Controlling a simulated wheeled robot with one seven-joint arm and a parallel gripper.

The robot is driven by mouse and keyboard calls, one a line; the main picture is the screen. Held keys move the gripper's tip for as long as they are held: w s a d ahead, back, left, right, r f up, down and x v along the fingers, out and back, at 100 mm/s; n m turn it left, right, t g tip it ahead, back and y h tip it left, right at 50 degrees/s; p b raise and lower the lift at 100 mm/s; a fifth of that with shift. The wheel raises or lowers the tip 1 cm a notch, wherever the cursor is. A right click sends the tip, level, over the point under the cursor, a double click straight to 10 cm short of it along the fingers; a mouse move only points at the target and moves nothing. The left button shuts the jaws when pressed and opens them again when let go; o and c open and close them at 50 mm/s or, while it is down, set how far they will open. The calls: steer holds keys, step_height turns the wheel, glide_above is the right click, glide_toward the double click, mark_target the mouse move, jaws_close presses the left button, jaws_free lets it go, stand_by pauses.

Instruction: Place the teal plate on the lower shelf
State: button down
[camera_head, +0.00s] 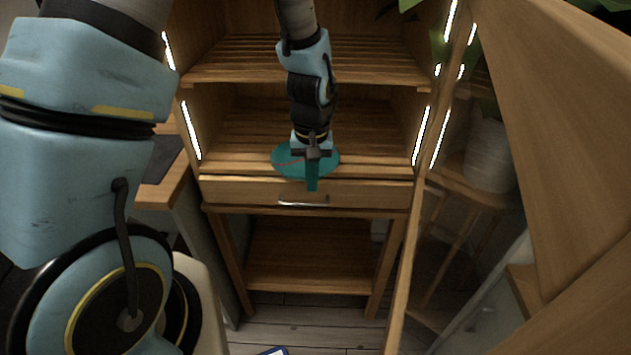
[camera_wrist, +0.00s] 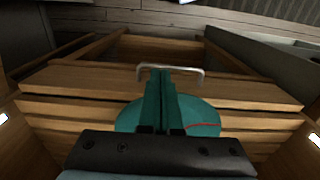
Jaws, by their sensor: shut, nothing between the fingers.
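The teal plate (camera_head: 285,160) lies flat on the slatted lower shelf (camera_head: 240,163) of the wooden cabinet, near its front edge. A thin red-orange seam runs across the plate. My gripper (camera_head: 312,187) is above the plate, with its teal fingers shut together and reaching past the shelf's front edge. In the wrist view the plate (camera_wrist: 200,118) shows beneath the shut fingers (camera_wrist: 159,75), and the gripper body hides its near part. Nothing shows between the fingers. I cannot tell whether the fingers touch the plate.
A slatted upper shelf (camera_head: 350,62) is above my gripper. A drawer front with a metal handle (camera_head: 303,200) is below the lower shelf. A glass cabinet door (camera_head: 455,190) stands open at the right, near a potted plant (camera_head: 490,155). Shelf space is clear on both sides of the plate.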

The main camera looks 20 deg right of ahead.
steer(key=shift+w+d+f, duration=0.1)
steer(key=shift+w, duration=0.15)
steer(key=w, duration=0.1)
steer(key=w+d, duration=0.1)
steer(key=w, duration=0.1)
steer(key=shift+w+d, duration=0.15)
steer(key=shift+d, duration=0.1)
stand_by(0.4)
